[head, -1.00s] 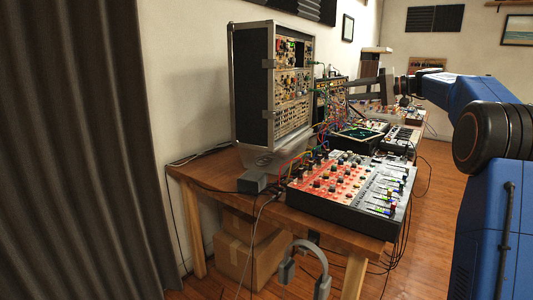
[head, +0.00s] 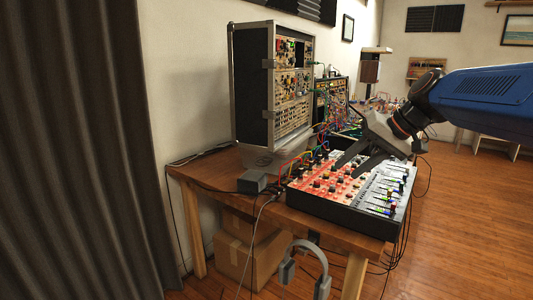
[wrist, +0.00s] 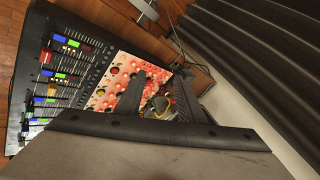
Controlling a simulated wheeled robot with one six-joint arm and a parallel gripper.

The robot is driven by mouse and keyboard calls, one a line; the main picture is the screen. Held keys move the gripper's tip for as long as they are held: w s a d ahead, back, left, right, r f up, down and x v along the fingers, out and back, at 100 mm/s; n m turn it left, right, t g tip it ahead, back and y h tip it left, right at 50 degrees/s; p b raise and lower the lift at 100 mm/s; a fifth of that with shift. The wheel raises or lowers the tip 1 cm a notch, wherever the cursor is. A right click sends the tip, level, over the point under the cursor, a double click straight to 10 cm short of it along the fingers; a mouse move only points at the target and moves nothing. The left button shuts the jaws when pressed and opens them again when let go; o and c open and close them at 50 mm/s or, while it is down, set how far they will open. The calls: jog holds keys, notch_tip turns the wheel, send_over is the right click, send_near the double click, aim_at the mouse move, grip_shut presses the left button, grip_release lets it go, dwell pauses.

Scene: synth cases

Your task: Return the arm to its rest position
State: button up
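My blue arm (head: 485,95) reaches in from the right in the head view. My gripper (head: 349,170) points down and left, in front of or above the red-and-black mixer (head: 335,203); the exact gap cannot be told. In the wrist view its two dark fingers (wrist: 160,80) stand apart with nothing held between them. The mixer's red knob panel (wrist: 112,88) and its faders (wrist: 62,68) show beyond and left of the fingers. The gripper hides part of the mixer's back edge.
Cardboard boxes (head: 240,262) sit below. Open floor (head: 465,230) lies right.

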jog(key=s+d+f+h, duration=0.3)
jog(key=s+f, duration=0.7)
jog(key=s, duration=0.3)
jog(key=s+d+f+n+h, duration=0.1)
jog(key=s+d+f+h, duration=0.2)
jog(key=s+f, duration=0.7)
jog(key=s, duration=0.3)
jog(key=shift+s+d+f, duration=0.15)
jog(key=shift+s+f, duration=0.15)
jog(key=shift+f, duration=0.1)
